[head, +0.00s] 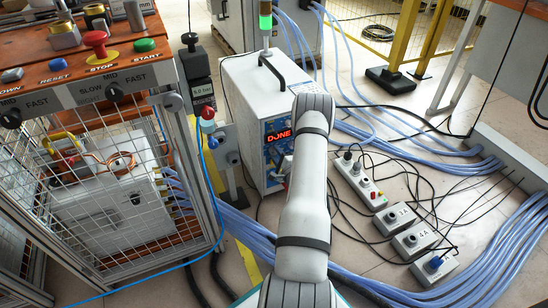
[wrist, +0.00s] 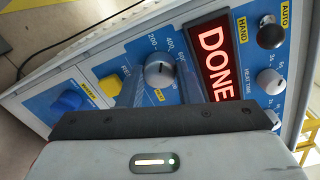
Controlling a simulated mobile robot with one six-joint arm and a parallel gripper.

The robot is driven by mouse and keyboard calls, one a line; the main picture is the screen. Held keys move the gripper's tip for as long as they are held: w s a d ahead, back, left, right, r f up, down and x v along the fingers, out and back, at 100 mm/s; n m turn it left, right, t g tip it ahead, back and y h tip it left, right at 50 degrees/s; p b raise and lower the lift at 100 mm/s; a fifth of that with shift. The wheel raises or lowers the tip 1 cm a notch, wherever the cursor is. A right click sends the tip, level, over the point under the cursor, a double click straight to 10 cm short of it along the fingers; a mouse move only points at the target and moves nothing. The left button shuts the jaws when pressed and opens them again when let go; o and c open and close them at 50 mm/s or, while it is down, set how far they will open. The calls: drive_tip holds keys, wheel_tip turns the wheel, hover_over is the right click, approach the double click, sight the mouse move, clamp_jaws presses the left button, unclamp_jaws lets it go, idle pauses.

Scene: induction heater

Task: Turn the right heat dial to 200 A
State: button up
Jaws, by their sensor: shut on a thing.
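The induction heater (head: 240,110) is a white box with a blue front panel and a red DONE display, shown in the head view (head: 279,136) and up close in the wrist view (wrist: 214,55). The grey heat dial (wrist: 160,72) sits on the blue panel, with 200, 400 and 600 marks around its upper side. My gripper (wrist: 159,88) is at this dial and shut on it, one finger on each side. The dial's exact pointer setting is too small to read surely. In the head view my arm hides the dial and gripper.
A caged bench (head: 105,200) stands left. Blue cables (head: 420,150) and control boxes (head: 410,240) cover the floor right.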

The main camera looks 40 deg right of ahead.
drive_tip(key=shift+w+n+b, duration=0.1)
drive_tip(key=shift+n+b, duration=0.4)
drive_tip(key=shift+n, duration=1.6)
drive_tip(key=o, duration=1)
drive_tip(key=shift+c, duration=0.2)
drive_tip(key=p+v, duration=0.2)
drive_tip(key=v, duration=0.5)
drive_tip(key=shift+s+a+p, duration=0.2)
drive_tip(key=shift+s+p, duration=0.2)
drive_tip(key=shift+s, duration=0.1)
